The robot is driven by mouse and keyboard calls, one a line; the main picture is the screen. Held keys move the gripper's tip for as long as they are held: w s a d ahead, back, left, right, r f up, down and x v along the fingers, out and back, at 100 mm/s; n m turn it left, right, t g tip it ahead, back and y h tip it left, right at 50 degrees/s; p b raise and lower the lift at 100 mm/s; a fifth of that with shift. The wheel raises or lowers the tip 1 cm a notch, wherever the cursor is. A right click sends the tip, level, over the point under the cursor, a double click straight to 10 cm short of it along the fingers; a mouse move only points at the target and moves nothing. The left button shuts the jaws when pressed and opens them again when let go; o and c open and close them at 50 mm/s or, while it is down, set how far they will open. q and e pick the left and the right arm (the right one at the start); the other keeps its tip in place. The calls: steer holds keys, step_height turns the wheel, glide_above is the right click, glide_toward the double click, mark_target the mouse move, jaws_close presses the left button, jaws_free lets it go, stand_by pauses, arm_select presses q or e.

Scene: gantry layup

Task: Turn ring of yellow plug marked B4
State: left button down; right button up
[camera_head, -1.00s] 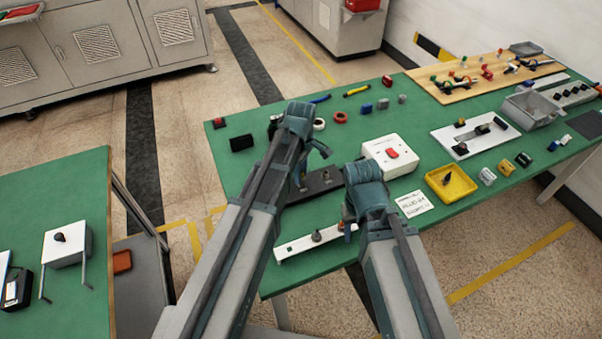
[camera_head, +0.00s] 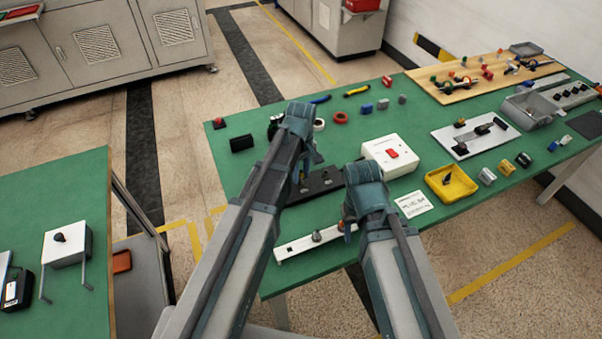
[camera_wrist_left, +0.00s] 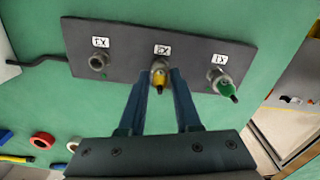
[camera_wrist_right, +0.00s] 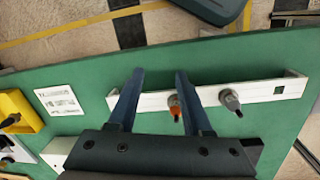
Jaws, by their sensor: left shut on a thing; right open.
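The yellow plug (camera_wrist_left: 159,78) sits in the middle socket of a dark panel (camera_wrist_left: 125,58) in the left wrist view. My left gripper (camera_wrist_left: 160,72) is shut on the plug, one finger on each side. I cannot read a B4 mark on it. A green plug (camera_wrist_left: 226,88) is in the right-hand socket, and the left-hand socket (camera_wrist_left: 98,61) has no plug. In the head view, my left arm partly hides the panel (camera_head: 322,184). My right gripper (camera_wrist_right: 158,72) is open above a white rail (camera_wrist_right: 255,92), with an orange plug (camera_wrist_right: 175,107) near its right finger.
A grey plug (camera_wrist_right: 231,101) also stands on the rail. A printed card (camera_head: 413,204), a yellow tray (camera_head: 467,190) and a white box with a red switch (camera_head: 376,152) are to the right of my grippers on the green table.

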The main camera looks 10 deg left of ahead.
arm_select(q)
steer(key=m, duration=0.4)
steer(key=shift+m, duration=0.4)
steer(key=m, duration=1.3)
steer(key=shift+m, duration=0.6)
steer(key=c, duration=0.6)
jaws_free()
